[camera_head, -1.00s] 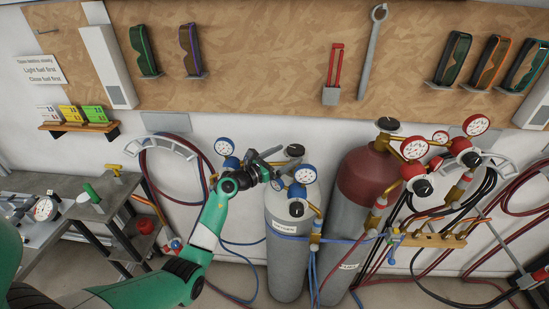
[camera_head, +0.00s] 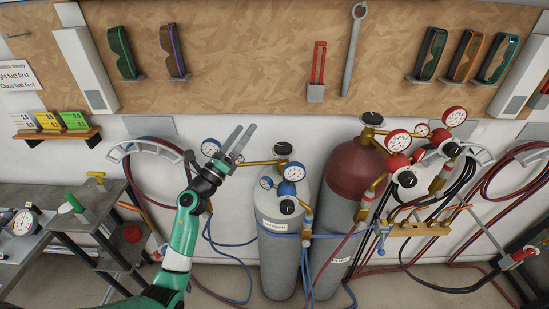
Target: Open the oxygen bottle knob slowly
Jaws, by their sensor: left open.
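The oxygen bottle (camera_head: 276,245) is the grey cylinder with a pale shoulder and a label, standing by the wall. Its black knob (camera_head: 283,149) sits on top, above the brass valve. Blue-trimmed gauges (camera_head: 294,172) and blue hoses are fitted to it. My left gripper (camera_head: 243,134) is open and empty, with its two fingers pointing up and to the right. In the picture it is left of the knob and apart from it, above the brass outlet pipe. I cannot tell its depth exactly. My right gripper is not in view.
A maroon-topped cylinder (camera_head: 352,172) with red gauges (camera_head: 398,141) stands just to the right. A grey workbench (camera_head: 95,205) is at the left.

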